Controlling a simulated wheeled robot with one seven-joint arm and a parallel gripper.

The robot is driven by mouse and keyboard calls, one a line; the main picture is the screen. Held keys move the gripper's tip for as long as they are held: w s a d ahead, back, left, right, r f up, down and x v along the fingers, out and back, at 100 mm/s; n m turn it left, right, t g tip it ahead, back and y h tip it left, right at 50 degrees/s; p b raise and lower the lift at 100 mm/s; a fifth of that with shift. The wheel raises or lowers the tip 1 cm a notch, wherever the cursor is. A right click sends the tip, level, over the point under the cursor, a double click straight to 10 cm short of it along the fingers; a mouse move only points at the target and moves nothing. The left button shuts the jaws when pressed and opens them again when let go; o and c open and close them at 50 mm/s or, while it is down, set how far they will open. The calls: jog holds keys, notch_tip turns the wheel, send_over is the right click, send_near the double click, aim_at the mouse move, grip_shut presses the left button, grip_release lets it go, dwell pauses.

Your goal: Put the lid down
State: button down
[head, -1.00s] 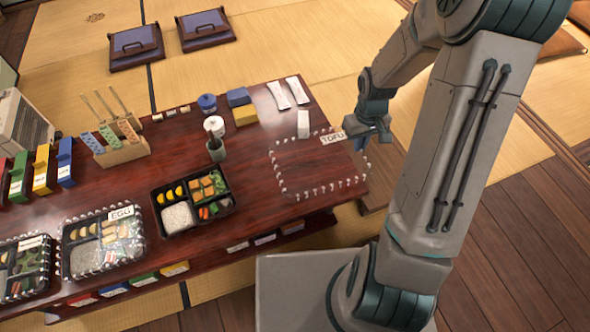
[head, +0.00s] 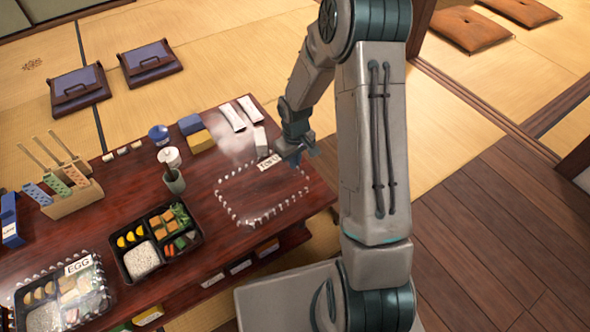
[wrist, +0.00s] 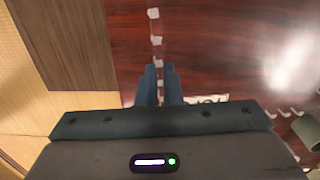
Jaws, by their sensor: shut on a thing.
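The clear lid (head: 240,222) has a white-dotted rim and a TOFU label (head: 268,162). It is over the right end of the dark red table, and I cannot tell whether it touches the top. My gripper (head: 300,152) is shut on the lid's far right edge. In the wrist view my gripper (wrist: 158,68) has its fingers together on the lid's row of rim tabs (wrist: 155,39), left of the partly hidden label (wrist: 206,99). An open black bento box (head: 195,246) with rice and vegetables stands left of the lid.
A lidded box labelled EGG (head: 78,266) is at the lower left. A green cup (head: 174,182), white packets (head: 232,117), a yellow block (head: 199,141) and a wooden holder (head: 72,198) stand behind. The table's right edge (head: 328,195) is close to the lid.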

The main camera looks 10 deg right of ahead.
jog(key=shift+f+b, duration=0.9)
jog(key=shift+f, duration=1.05)
jog(key=c, duration=1.6)
grip_release()
notch_tip(320, 180, up, 12)
jog(key=p, duration=0.5)
jog(key=s+r+m, duration=0.1)
jog(key=s+r, duration=0.5)
jog(key=s, duration=0.1)
jog(key=s+r+m, duration=0.2)
jog(key=s+r, duration=0.3)
jog(key=s, duration=0.1)
jog(key=s+r+m+t, duration=0.1)
jog(key=s+r, duration=0.5)
jog(key=s, duration=0.1)
jog(key=shift+s+a+r, duration=0.15)
jog(key=shift+s+r, duration=0.15)
jog(key=shift+r, duration=0.05)
